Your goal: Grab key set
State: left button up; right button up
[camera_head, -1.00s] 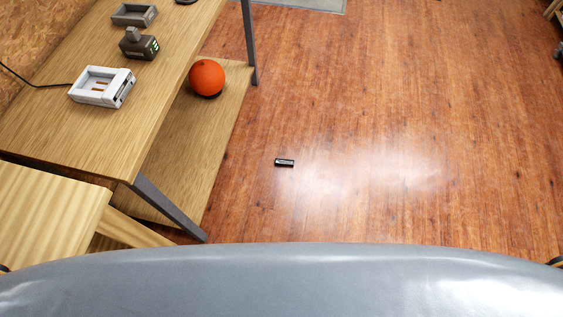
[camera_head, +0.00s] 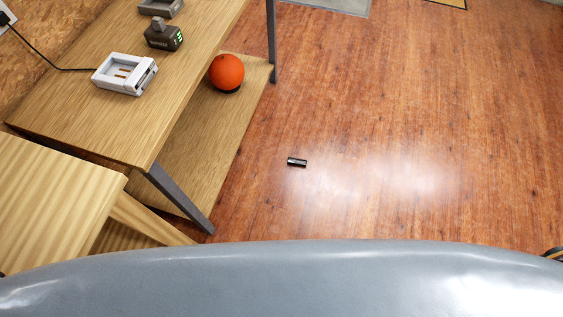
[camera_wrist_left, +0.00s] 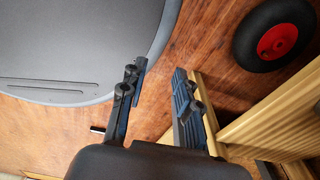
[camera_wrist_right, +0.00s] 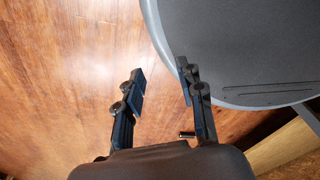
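No key set can be made out in any view. A small black oblong object (camera_head: 297,162) lies on the wooden floor in the head view, right of the workbench; it is too small to tell what it is. My left gripper (camera_wrist_left: 158,72) is open and empty in the left wrist view, with floor and my round grey base behind it. My right gripper (camera_wrist_right: 160,70) is open and empty in the right wrist view, over floor beside my base. Neither gripper is visible in the head view.
A wooden workbench (camera_head: 75,120) at left holds a white charger (camera_head: 125,73) and a dark battery (camera_head: 164,36). An orange ball (camera_head: 226,72) sits on its lower shelf. A wooden piece (camera_head: 50,200) stands nearer. A black wheel (camera_wrist_left: 245,35) shows. Floor at right is clear.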

aim_at(294, 161)
jog(key=i+l+u, duration=0.1)
jog(key=l+u, duration=0.75)
jog(key=u, duration=0.15)
jog(key=l+u, duration=0.5)
